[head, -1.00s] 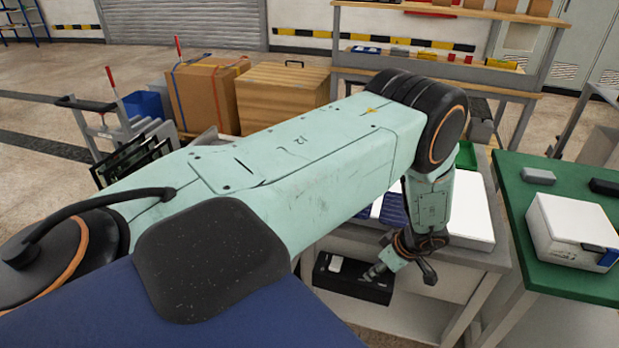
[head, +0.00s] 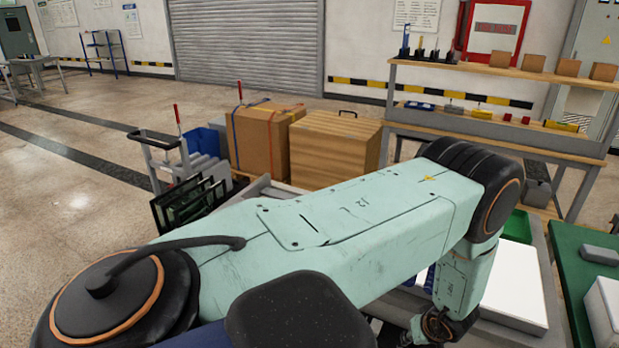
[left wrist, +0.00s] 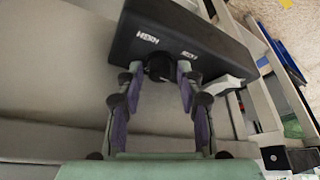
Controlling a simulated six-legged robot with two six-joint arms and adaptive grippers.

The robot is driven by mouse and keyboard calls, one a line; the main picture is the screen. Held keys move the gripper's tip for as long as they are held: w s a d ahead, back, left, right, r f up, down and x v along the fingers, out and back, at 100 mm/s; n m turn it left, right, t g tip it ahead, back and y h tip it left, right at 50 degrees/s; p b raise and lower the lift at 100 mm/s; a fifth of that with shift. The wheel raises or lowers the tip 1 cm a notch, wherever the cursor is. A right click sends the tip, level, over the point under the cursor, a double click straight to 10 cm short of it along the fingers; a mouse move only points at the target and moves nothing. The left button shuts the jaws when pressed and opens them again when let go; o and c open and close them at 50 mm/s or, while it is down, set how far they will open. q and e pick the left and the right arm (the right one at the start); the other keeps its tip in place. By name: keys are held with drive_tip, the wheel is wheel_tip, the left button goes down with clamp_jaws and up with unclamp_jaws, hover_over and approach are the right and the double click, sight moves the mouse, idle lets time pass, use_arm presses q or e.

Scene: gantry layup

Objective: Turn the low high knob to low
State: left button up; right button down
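The black control box (left wrist: 200,40) carries white lettering that seems to include HIGH; the other label is too blurred to read surely. A round black knob (left wrist: 160,67) sits on its edge facing my left gripper. My left gripper (left wrist: 159,77) has one finger on each side of the knob, with the fingertips very close to it. I cannot tell whether the pads touch it, nor which way the knob points. In the head view, my left wrist is low at the right, and the fingers and box are mostly cut off or hidden. My right gripper is out of view.
A white switch-like part (left wrist: 220,84) juts from the box beside the right finger. In the head view, a green-topped table (head: 572,245) stands at the right. Cardboard (head: 262,140) and wooden boxes (head: 335,150) and a workbench (head: 500,140) stand behind my arm.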

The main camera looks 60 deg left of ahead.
use_arm(q)
drive_tip(key=shift+m+t+h, duration=0.3)
drive_tip(key=shift+m+t, duration=0.3)
drive_tip(key=shift+m, duration=1.1)
